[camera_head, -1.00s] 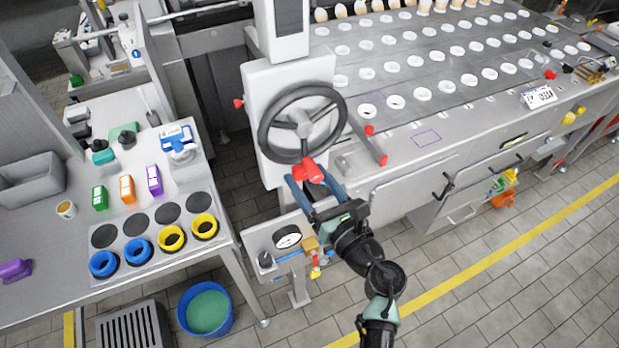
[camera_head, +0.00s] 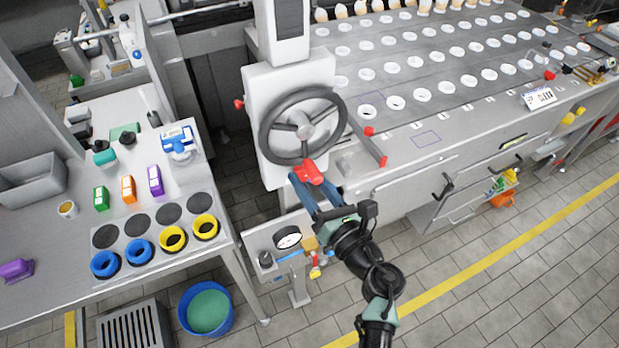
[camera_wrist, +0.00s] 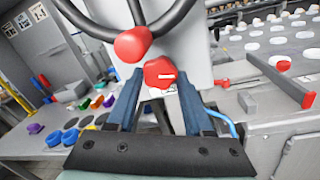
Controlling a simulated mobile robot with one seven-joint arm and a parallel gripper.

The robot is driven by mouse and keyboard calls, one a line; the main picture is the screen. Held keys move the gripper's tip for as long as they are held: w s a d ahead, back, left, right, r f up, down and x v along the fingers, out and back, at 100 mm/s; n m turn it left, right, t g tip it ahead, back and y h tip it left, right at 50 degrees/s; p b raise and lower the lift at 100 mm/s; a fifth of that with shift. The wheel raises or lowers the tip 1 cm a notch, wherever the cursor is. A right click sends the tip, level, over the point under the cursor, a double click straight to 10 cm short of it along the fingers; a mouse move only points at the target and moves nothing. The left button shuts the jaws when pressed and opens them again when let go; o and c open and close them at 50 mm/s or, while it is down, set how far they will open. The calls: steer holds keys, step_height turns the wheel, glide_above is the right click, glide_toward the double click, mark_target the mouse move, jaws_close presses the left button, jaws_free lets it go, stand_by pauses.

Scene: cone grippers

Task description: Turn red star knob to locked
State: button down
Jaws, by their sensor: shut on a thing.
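The red star knob (camera_head: 313,174) sits on the white machine panel just below the black handwheel (camera_head: 302,125). In the wrist view the red knob (camera_wrist: 158,73) lies between the tips of my gripper's blue fingers, with a small white mark on its face. My gripper (camera_head: 309,180) is shut on the knob, coming from below and to the right. In the wrist view my gripper (camera_wrist: 159,76) covers the knob's sides. A second rounded red part (camera_wrist: 133,43) shows at the wheel rim, up and to the left. The panel's lock markings are too small to read.
The handwheel hangs close above my fingers. A red-ended lever (camera_head: 370,145) sticks out to the right. A round gauge (camera_head: 288,237) is below left. A table (camera_head: 75,320) with colored rings and boxes stands at left. The floor at lower right is clear.

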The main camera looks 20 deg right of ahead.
steer(key=m+p, duration=0.1)
steer(key=m, duration=0.3)
steer(key=shift+a+m, duration=0.1)
steer(key=shift+m, duration=0.3)
steer(key=m+p, duration=0.1)
steer(key=m, duration=0.3)
steer(key=shift+t+h, duration=0.3)
steer(key=shift+t, duration=0.1)
steer(key=m+p, duration=0.1)
steer(key=m, duration=0.2)
steer(key=shift+m+p, duration=0.3)
steer(key=shift+m, duration=0.1)
steer(key=shift+a+m+h+p, duration=0.1)
steer(key=shift+m+h+p, duration=0.45)
steer(key=shift+m, duration=1.35)
steer(key=shift+c, duration=1.5)
jaws_free()
steer(key=shift+r, duration=0.2)
